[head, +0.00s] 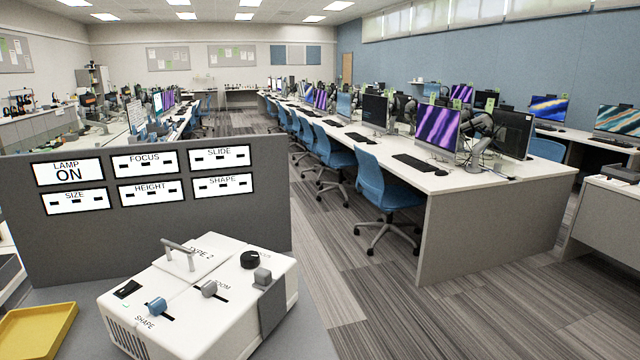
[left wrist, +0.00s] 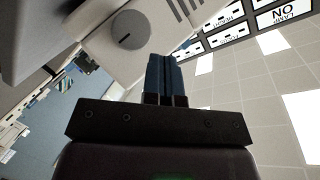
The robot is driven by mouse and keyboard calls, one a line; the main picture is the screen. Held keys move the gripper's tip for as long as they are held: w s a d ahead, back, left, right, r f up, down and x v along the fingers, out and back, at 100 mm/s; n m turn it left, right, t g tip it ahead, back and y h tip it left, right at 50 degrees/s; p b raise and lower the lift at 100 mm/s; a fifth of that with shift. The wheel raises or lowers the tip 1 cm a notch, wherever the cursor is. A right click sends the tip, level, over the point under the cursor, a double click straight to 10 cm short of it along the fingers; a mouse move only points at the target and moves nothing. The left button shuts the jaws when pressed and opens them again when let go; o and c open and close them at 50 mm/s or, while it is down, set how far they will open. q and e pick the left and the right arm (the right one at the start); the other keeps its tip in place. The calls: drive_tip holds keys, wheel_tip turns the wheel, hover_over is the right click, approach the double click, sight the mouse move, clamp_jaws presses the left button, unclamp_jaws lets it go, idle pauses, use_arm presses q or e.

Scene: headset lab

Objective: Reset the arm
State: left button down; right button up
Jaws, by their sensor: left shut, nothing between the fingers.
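My left gripper (left wrist: 165,72) shows in the left wrist view, its two dark fingers together with nothing between them. No arm or gripper of mine shows in the head view. A white box marked "TYPE 2" (head: 190,262) sits on a grey surface in the head view, with a handle, a black knob (head: 250,260), a blue slider knob (head: 156,306) and a grey slider knob (head: 209,289). In the left wrist view, a pale casing with a round grey dial (left wrist: 130,29) lies beyond the fingers; I cannot tell whether they touch it. My right gripper is not in view.
A grey panel (head: 150,231) stands behind the box, with labels including "LAMP ON" (head: 68,172). A yellow tray (head: 38,325) lies left of the box. Desks (head: 480,230) with monitors and blue chairs (head: 375,185) stand beyond. The floor right of the box is clear.

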use_arm(q)
drive_tip(key=s+d+f+n+g+h, duration=0.1)
drive_tip(key=s+f+n+g, duration=0.4)
drive_tip(key=s, duration=0.5)
drive_tip(key=s+d+f+n+g, duration=0.1)
drive_tip(key=s+f+n+g, duration=0.2)
drive_tip(key=s+f+g, duration=0.5)
drive_tip(key=w+f+m+t, duration=0.1)
drive_tip(key=w+f+t, duration=0.4)
drive_tip(key=f+t, duration=0.4)
drive_tip(key=shift+w+h, duration=0.2)
drive_tip(key=shift+h, duration=0.1)
drive_tip(key=shift+r, duration=0.1)
